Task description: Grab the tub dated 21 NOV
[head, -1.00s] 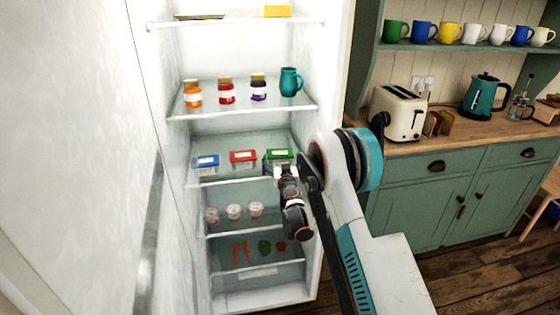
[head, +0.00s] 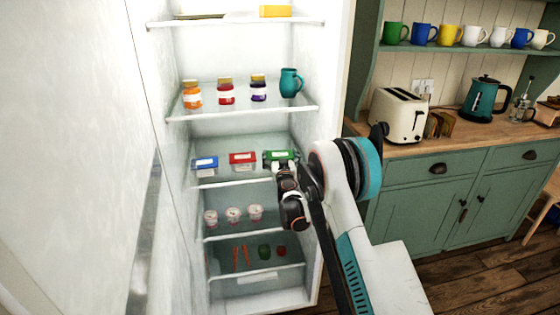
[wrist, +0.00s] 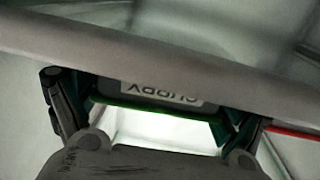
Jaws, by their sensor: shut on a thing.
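Three lidded tubs stand in a row on the fridge's middle shelf: a blue one (head: 205,162), a red one (head: 242,158) and a green one (head: 280,155) on the right. My gripper (head: 281,162) is at the front of the green tub, shut on it. In the wrist view my fingers (wrist: 150,112) are on both sides of the green-edged tub (wrist: 112,103). No date is legible on any tub.
A pale shelf edge (wrist: 60,42) crosses close in front of the wrist camera. Jars (head: 226,92) and a teal jug (head: 291,82) stand on the shelf above. Small white pots (head: 233,215) stand below. The fridge's right wall is close to my arm.

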